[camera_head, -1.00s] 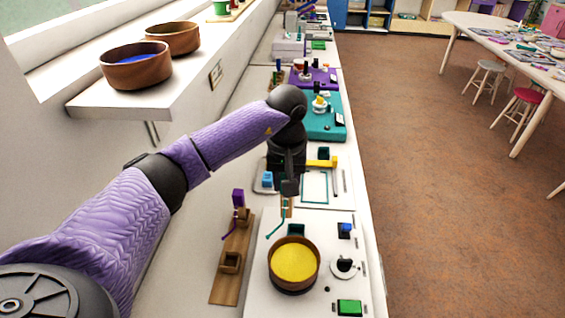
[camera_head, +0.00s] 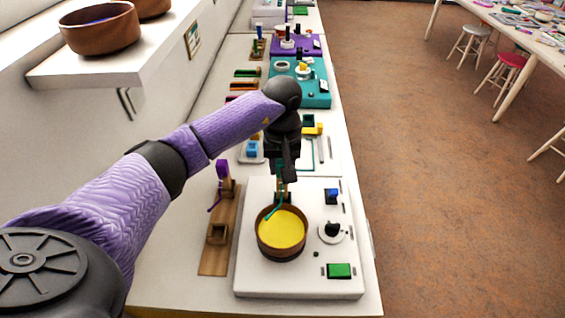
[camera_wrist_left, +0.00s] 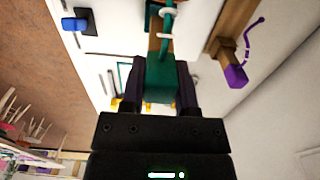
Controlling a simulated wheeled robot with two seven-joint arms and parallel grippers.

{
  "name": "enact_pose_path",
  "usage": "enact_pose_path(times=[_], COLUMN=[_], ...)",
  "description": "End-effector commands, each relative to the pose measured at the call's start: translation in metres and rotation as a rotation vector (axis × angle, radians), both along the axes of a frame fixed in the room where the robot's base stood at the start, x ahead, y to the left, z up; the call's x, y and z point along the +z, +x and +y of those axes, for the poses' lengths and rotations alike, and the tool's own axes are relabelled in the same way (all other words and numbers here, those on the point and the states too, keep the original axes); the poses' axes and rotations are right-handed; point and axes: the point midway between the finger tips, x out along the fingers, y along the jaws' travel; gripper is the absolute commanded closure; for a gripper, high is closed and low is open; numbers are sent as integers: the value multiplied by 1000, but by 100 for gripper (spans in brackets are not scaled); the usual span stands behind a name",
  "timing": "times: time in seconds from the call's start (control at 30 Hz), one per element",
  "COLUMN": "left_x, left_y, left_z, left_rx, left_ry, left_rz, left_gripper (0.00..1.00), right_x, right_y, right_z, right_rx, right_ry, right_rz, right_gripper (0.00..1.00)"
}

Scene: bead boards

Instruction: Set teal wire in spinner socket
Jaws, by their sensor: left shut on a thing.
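My left gripper (camera_head: 281,172) is shut on the teal wire's block-like handle, behind the bowl in the head view. The teal wire (camera_head: 275,210) bends down from it, its lower end overlapping the bowl's rim and yellow filling. In the left wrist view the gripper (camera_wrist_left: 158,90) holds the teal handle (camera_wrist_left: 160,78) between its fingers, and the wire runs to the top edge. The spinner is a wooden bowl (camera_head: 282,250) with yellow inside, on a white board (camera_head: 320,282). A small wooden piece (camera_head: 283,197) stands behind the bowl, partly covered; I cannot tell whether the handle touches it.
A wooden strip (camera_head: 212,263) with a purple wire (camera_head: 222,170) lies left of the board. The board carries a green button (camera_head: 340,271), a black knob (camera_head: 332,229) and a blue switch (camera_head: 331,195). A shelf (camera_head: 100,78) with bowls overhangs at left.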

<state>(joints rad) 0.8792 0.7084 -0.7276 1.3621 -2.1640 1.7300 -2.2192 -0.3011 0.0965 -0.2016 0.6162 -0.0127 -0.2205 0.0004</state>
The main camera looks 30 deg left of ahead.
Motion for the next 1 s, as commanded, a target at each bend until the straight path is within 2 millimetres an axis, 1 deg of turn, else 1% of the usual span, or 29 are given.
enact_pose_path(times=[0.23,0.63,1.0], left_x=[-1,-15,-16], left_y=[0,0,0], left_z=[0,0,0], left_rx=[0,-1,0], left_ry=[0,1,0], left_rz=[0,1,0], left_gripper=[100,100,100], right_x=[-1,-14,-14], right_y=[0,-1,-1], right_z=[0,0,1], right_rx=[1,0,-2], right_ry=[0,1,2], right_rz=[-1,2,2], right_gripper=[100,100,100])
